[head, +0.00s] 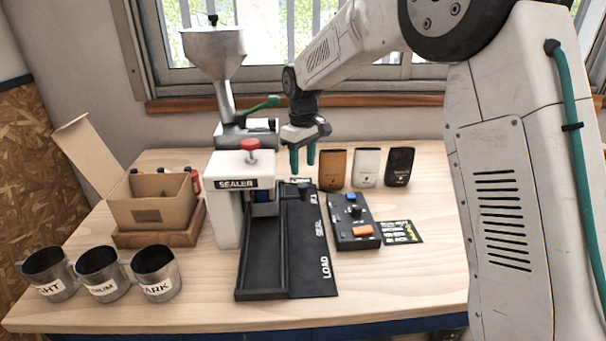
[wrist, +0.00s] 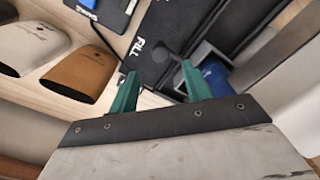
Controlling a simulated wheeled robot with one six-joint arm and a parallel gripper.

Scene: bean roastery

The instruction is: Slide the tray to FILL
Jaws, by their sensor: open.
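The dark track (head: 263,262) runs from the front of the table to the back, beside a black strip marked LOAD, SEAL and FILL (head: 311,240). The tray appears as a dark box holding something blue (head: 265,209) at the far part of the track, partly hidden by the sealer. In the wrist view the blue item (wrist: 214,76) lies by the right finger. My gripper (head: 302,172) is open, fingers pointing down over the far end, near the FILL mark. In the wrist view my gripper (wrist: 158,72) has a dark piece between its green fingers; whether they touch it I cannot tell.
The white sealer (head: 228,210) stands left of the track, with a steel hopper (head: 213,52) behind. A button box (head: 352,222) sits to the right. Several pouches (head: 367,167) stand behind it. Cups (head: 102,275) and a cardboard box (head: 150,208) are at left.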

